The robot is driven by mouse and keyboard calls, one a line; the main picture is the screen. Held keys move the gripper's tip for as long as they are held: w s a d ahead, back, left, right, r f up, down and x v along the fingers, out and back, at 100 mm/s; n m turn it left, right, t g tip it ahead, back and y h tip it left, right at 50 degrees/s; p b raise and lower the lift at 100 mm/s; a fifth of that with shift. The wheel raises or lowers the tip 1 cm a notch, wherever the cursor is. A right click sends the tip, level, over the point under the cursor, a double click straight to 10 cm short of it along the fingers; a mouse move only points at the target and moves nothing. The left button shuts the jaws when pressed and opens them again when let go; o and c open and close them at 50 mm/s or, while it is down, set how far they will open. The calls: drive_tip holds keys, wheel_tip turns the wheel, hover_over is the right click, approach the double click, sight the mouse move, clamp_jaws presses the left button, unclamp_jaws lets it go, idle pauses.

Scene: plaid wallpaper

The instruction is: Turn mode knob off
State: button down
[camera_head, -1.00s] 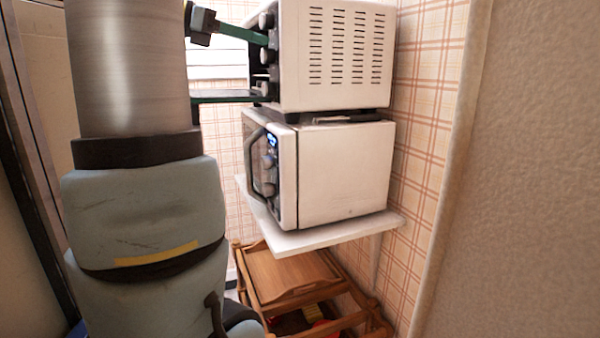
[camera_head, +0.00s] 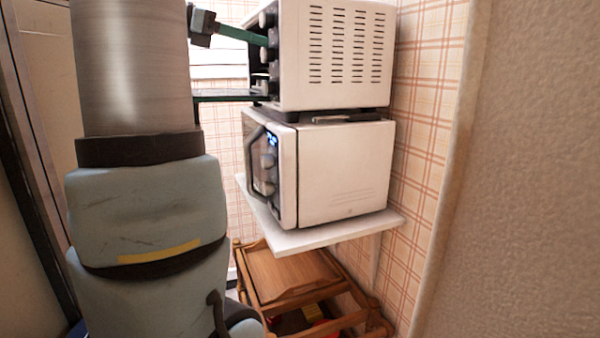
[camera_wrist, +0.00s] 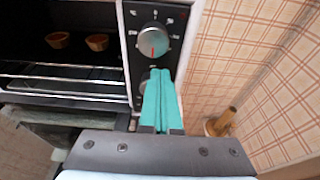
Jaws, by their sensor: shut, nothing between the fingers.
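The white toaster oven (camera_head: 345,55) has a dark front panel with several knobs in a column. In the wrist view, a silver round knob (camera_wrist: 153,41) with a red pointer mark faces me, its mark toward the bottom. Another knob (camera_wrist: 144,88) is partly hidden behind my fingers. I cannot tell from labels which is the mode knob. My gripper (camera_wrist: 161,74) is shut and empty, its teal fingertips just below the silver knob. In the head view my gripper (camera_head: 266,42) reaches the panel between the upper knob (camera_head: 266,19) and the middle knob (camera_head: 267,55). Contact is unclear.
The toaster oven's door (camera_head: 230,97) is open, sticking out below my gripper. Two small brown bowls (camera_wrist: 97,42) are inside the oven. A white microwave (camera_head: 345,170) stands underneath on a white shelf (camera_head: 310,238). A wooden cart (camera_head: 290,275) is below. Plaid wall stands to the right.

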drive_tip(key=shift+w+a+r+p, duration=0.1)
drive_tip(key=shift+w+a+p, duration=0.15)
drive_tip(key=shift+w+p, duration=0.35)
drive_tip(key=shift+w+a+p, duration=0.1)
drive_tip(key=shift+w+p, duration=0.05)
drive_tip(key=shift+p, duration=0.35)
drive_tip(key=shift+w+r+p, duration=0.1)
drive_tip(key=shift+r+p, duration=0.25)
drive_tip(key=shift+p, duration=0.15)
drive_tip(key=s+a, duration=0.2)
drive_tip(key=a, duration=0.3)
drive_tip(key=shift+s+a, duration=0.2)
drive_tip(key=shift+a, duration=0.1)
